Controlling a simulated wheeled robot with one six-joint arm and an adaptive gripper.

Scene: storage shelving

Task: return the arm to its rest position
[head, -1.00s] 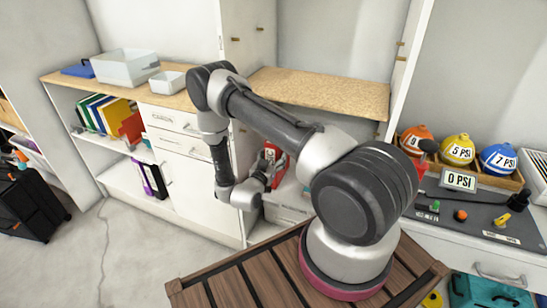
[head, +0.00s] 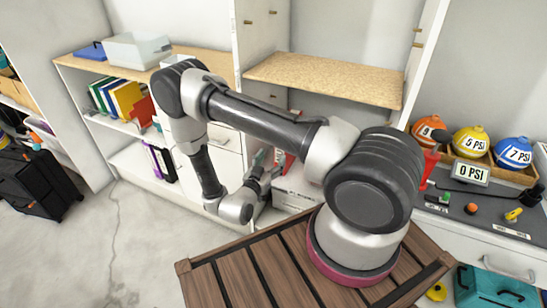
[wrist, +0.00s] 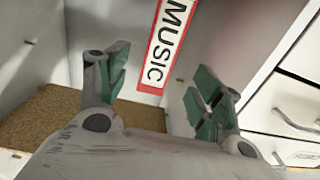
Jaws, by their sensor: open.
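My arm is bent over the wooden slatted top (head: 229,285) in the head view, with its elbow raised at the left and its wrist hanging low. My gripper (wrist: 160,84) shows in the wrist view with its two green-tipped fingers well apart and nothing between them. In the head view the gripper is small and partly hidden behind my wrist, pointing toward the open shelving. A red-edged sign reading MUSIC (wrist: 166,45) is beyond the fingers in the wrist view.
A cork-topped shelf (head: 325,78) stands behind my arm. A counter holds a clear bin (head: 137,50) at left. Colored PSI balls (head: 470,141) and a grey panel (head: 490,208) are at right.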

